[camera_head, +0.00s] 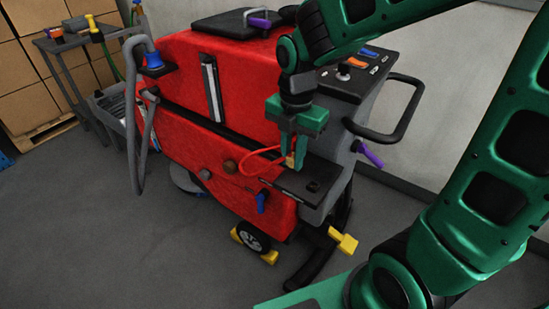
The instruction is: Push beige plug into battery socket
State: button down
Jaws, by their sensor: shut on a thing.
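My gripper (295,150) is green and points down over a dark ledge on the right side of the red scrubber (220,90). It is shut on the small beige plug (291,160), most of which the fingers hide. A red cable (258,155) loops from the plug back to the red body. A small dark socket (313,187) shows on the dark ledge (297,183), right of and below the plug. The plug looks apart from the socket, but its exact height above the ledge cannot be told.
A grey hose (136,130) hangs at the scrubber's left. A black handle (405,110) and purple lever (369,154) stick out right. A blue tap (262,200) and yellow pedal (343,240) are below. A grey table (75,42) stands back left. The floor in front is clear.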

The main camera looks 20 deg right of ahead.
jog(key=d, duration=0.7)
jog(key=shift+f, duration=0.15)
jog(key=shift+s, duration=0.1)
jog(key=shift+f, duration=4)
jog(key=shift+f, duration=0.5)
jog(key=shift+s+f, duration=0.1)
jog(key=shift+f, duration=0.05)
